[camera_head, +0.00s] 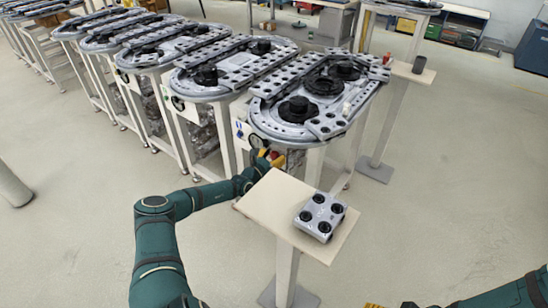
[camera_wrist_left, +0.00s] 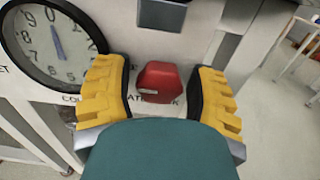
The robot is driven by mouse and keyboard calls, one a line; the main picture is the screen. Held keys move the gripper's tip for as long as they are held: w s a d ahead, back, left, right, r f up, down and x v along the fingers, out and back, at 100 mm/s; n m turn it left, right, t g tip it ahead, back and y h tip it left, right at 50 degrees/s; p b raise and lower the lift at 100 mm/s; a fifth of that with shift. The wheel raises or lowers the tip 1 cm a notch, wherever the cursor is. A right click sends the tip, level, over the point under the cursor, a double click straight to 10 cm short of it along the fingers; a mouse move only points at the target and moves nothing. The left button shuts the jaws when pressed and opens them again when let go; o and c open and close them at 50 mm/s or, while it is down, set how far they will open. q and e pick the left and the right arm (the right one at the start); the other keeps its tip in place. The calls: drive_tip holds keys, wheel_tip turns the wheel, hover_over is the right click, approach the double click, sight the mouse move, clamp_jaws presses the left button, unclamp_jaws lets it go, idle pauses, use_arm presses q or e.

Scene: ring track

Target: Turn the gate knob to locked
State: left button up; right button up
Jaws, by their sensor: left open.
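The red gate knob (camera_wrist_left: 160,82) sits on the pale front panel of the nearest ring track, centred in the left wrist view. A small pale mark shows on its lower left; its setting cannot be told. My left gripper (camera_wrist_left: 166,92) is open, with one yellow finger pad on each side of the knob and a visible gap to each. In the head view my left gripper (camera_head: 272,158) is at the panel below the track, and the knob is hard to make out there. Lettering below the knob is partly hidden by the gripper. Only a yellow bit of my right gripper (camera_head: 374,305) shows.
A round dial (camera_wrist_left: 55,45) is left of the knob, and a grey block (camera_wrist_left: 162,14) is above it. A pale stand (camera_head: 262,205) with a grey four-wheeled block (camera_head: 320,215) is close to my left forearm.

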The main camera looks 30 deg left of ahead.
use_arm(q)
drive_tip(key=c, duration=0.9)
drive_tip(key=shift+r+n, duration=0.1)
drive_tip(key=shift+n, duration=0.2)
drive_tip(key=shift+n+p, duration=0.4)
drive_tip(key=shift+n, duration=0.6)
drive_tip(key=n, duration=0.2)
drive_tip(key=shift+a+n, duration=0.1)
drive_tip(key=shift+n, duration=0.3)
drive_tip(key=n, duration=0.7)
drive_tip(key=n+b, duration=0.1)
drive_tip(key=n, duration=0.1)
drive_tip(key=shift+a+f+n+b, duration=0.1)
drive_tip(key=shift+f+n+b, duration=0.1)
drive_tip(key=shift+n+b, duration=0.45)
drive_tip(key=shift+n, duration=0.95)
